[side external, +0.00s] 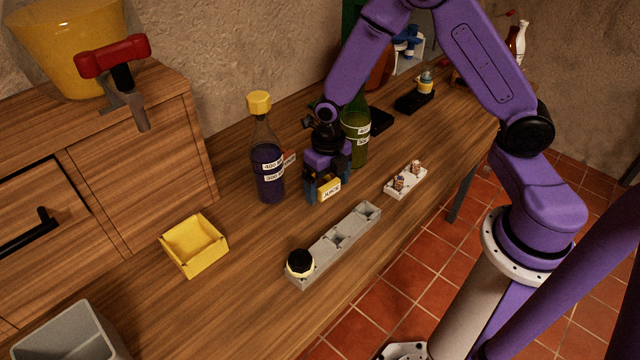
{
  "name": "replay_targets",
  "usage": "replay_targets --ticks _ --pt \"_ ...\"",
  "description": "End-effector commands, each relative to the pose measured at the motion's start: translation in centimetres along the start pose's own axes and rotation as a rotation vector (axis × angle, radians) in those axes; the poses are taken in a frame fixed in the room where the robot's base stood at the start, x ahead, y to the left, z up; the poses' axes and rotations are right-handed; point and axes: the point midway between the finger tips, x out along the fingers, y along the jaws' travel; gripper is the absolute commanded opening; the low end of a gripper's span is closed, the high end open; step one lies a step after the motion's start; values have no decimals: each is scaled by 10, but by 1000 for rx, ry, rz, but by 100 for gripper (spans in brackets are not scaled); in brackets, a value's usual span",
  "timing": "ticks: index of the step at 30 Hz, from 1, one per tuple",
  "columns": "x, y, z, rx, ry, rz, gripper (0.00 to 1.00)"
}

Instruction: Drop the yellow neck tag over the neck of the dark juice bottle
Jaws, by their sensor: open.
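The dark juice bottle (268,172) stands upright on the wooden bench, with dark purple liquid, white labels and a yellow cap on its neck. The yellow neck tag (322,183), with a white label reading JUICE, is low over the bench to the right of the bottle. My gripper (328,187) points down at the tag, its blue fingers open on either side of it. I cannot tell whether the fingers touch the tag. The tag's back and whatever supports it are hidden.
A green bottle (356,140) stands close behind my gripper. In front lies a grey slotted rack (322,256) with a black-topped item (300,263) at its near end. A yellow tray (193,246) sits at left.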

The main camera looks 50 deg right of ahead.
Motion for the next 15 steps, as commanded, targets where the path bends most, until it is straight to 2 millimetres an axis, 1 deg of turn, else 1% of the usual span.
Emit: replay_targets --ticks 1,2,3,5,6,15 --pt "0 0 0 0 0 0 84" --pt "0 0 0 0 0 0 74" --pt "0 0 0 0 0 0 61" --pt "0 0 0 0 0 0 42" --pt "0 0 0 0 0 0 37" --pt "-1 0 0 0 0 0 37"
